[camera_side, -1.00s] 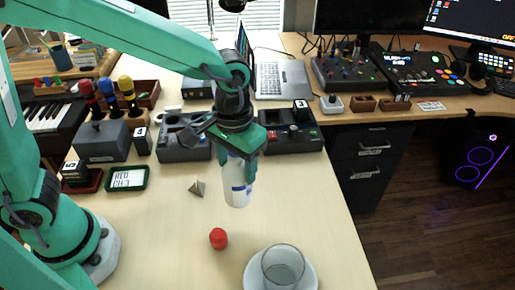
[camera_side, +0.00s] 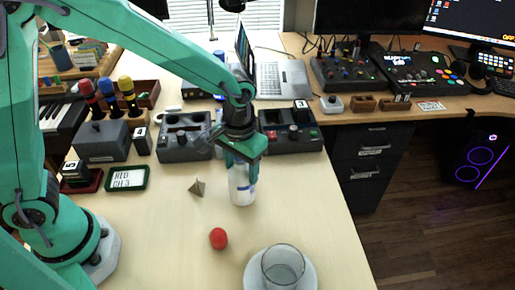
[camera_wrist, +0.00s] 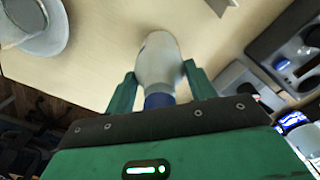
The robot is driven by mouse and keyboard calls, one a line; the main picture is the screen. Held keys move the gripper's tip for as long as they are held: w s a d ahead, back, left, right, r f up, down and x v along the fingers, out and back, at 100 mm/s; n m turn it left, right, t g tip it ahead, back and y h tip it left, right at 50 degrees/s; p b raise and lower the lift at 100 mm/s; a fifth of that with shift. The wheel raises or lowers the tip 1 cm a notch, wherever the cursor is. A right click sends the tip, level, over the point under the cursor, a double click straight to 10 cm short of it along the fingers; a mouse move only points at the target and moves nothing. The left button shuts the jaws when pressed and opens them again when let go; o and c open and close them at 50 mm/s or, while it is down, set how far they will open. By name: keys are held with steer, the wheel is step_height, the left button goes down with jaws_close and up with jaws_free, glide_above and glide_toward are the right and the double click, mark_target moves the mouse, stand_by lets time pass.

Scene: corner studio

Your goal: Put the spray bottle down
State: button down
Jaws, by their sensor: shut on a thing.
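The spray bottle (camera_side: 241,188) is white with a blue band and stands roughly upright at the middle of the light wooden table. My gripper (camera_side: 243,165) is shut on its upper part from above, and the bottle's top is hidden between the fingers. In the side view its base looks at or very near the table top; I cannot tell whether it touches. The wrist view shows the bottle (camera_wrist: 158,62) between the two green fingers of my gripper (camera_wrist: 160,88).
A glass (camera_side: 283,265) stands on a white saucer (camera_side: 252,277) at the front. Grey organisers (camera_side: 185,148) stand behind the bottle. The table to the bottle's right is clear.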

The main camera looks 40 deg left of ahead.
steer(key=shift+f, duration=0.35)
steer(key=shift+f, duration=0.1)
steer(key=c, duration=0.5)
jaws_free()
step_height(320, 180, up, 12)
steer(key=shift+r, duration=0.1)
stand_by(0.8)
